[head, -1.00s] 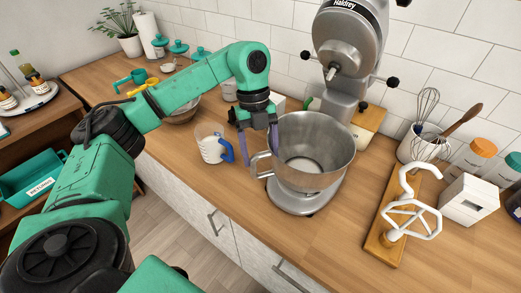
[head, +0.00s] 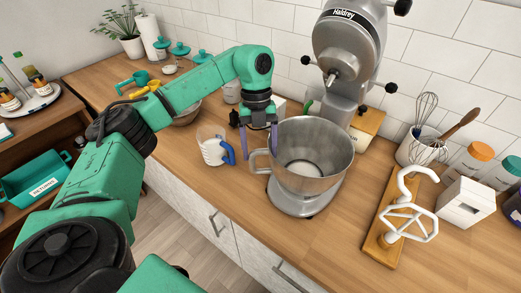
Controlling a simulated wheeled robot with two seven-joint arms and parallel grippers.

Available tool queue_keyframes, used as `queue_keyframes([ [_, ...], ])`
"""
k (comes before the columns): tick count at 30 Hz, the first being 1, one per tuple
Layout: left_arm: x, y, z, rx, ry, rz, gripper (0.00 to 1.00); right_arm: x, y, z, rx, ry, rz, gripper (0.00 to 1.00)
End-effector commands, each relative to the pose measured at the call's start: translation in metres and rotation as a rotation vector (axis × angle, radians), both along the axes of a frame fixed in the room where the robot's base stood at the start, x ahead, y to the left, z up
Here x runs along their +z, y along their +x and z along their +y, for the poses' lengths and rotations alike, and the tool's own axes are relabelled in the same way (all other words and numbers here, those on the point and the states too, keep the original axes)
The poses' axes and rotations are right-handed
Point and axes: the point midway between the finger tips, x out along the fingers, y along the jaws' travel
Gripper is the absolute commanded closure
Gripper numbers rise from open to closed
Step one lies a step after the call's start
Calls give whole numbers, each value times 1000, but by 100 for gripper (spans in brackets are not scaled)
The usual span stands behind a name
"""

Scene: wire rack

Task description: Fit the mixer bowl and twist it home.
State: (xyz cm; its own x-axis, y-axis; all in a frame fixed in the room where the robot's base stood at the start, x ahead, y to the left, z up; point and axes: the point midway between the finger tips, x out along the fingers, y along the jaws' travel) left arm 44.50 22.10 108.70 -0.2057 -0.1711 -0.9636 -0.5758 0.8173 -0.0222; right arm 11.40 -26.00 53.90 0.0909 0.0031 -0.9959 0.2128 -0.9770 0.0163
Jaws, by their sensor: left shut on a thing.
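The steel mixer bowl (head: 312,178) sits upright on the base (head: 303,204) of the grey stand mixer (head: 348,52), whose head is tilted up. Its wire-like handle (head: 260,162) points left. My right gripper is not in view.
A measuring jug (head: 214,148) with a blue handle stands just left of the bowl. A wooden board with white mixer attachments (head: 408,218) lies to the right. A whisk crock (head: 418,150) and white box (head: 465,204) stand beyond it. The counter front is clear.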

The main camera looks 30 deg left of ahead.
Motion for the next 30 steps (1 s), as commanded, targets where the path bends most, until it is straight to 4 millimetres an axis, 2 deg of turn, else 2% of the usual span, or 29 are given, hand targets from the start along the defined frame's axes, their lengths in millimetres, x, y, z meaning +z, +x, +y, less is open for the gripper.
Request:
queue_keyframes([
  [11, 3, 25, 11, -212, -2, 0, 100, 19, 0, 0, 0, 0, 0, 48],
  [12, 1, 25, 12, -217, -1, 1, 12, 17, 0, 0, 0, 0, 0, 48],
  [13, 0, 24, 12, -215, -1, -1, 1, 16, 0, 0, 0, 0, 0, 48],
  [23, 3, 26, 13, -211, 2, 0, 0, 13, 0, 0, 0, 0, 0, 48],
  [26, 16, 30, 14, -212, 2, -3, 0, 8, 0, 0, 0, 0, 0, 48],
  [28, 31, 33, 16, -210, 0, -4, 0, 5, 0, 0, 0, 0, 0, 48],
  [30, 52, 37, 18, -211, 3, -4, 0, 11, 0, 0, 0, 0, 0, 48],
])
